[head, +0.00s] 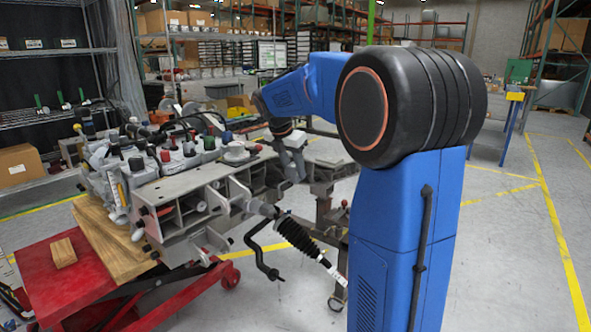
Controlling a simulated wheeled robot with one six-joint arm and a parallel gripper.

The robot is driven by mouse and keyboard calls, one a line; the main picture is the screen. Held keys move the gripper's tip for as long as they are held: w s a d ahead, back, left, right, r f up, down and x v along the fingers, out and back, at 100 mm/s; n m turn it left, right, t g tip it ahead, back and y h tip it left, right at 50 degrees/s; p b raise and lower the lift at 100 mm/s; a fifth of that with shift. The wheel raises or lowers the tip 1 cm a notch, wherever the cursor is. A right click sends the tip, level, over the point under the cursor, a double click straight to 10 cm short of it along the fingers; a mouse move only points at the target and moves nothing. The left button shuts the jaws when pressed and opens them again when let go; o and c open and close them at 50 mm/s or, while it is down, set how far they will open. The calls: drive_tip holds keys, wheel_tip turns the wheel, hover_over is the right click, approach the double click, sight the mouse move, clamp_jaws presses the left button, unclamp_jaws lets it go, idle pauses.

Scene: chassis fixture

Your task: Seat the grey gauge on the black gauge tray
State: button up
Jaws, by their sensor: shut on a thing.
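My gripper (292,164) points down at the right end of the grey metal chassis fixture (190,188), beyond my blue arm. It is shut on a small grey piece that I take for the grey gauge; the piece is too small and too far off to tell from the fingers. I cannot make out the black gauge tray. I cannot tell whether the held piece touches anything below it.
The fixture carries many grey, red and green-topped parts at its left. A black ribbed boot (296,236) and a bent black bar (262,256) stick out in front. A red cart (55,285) with wooden blocks stands at the left.

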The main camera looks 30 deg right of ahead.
drive_tip(key=shift+w+a+f, duration=0.1)
drive_tip(key=shift+w+a, duration=0.2)
drive_tip(key=shift+w, duration=0.5)
drive_tip(key=shift+w+a, duration=0.25)
drive_tip(key=shift+w, duration=0.6)
drive_tip(key=shift+w+a+f, duration=0.1)
drive_tip(key=shift+w+a, duration=0.2)
drive_tip(key=shift+w, duration=0.5)
drive_tip(key=shift+f, duration=1.3)
drive_tip(key=o, duration=1.4)
drive_tip(key=v, duration=0.7)
